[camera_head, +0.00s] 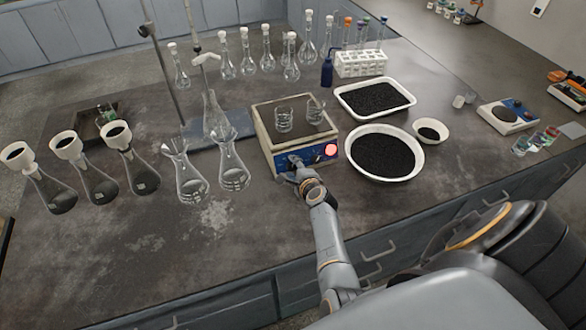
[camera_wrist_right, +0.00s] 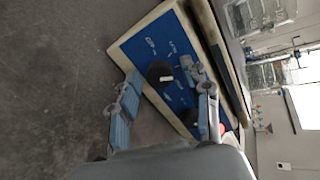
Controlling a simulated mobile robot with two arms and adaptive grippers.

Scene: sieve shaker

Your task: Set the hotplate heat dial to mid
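The hotplate (camera_head: 262,127) has a cream body, a blue front panel (camera_head: 322,156) and a lit red round light (camera_head: 331,149). In the wrist view, its panel (camera_wrist_right: 150,42) shows two black dials. The nearer dial (camera_wrist_right: 159,73) has a white pointer mark; the other dial (camera_wrist_right: 190,118) sits near the red light. Which is the heat dial, I cannot tell. My right gripper (camera_head: 296,166) is at the panel's left part, its fingers (camera_wrist_right: 170,83) spread on either side of the nearer dial, with no clear contact. My left gripper is not in view.
Two glass beakers (camera_head: 284,119) stand on the hotplate. Flasks (camera_head: 231,165) stand close to its left. A white bowl of black grains (camera_head: 384,153) and a white tray (camera_head: 376,85) are to its right. The bench front (camera_head: 150,285) is clear.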

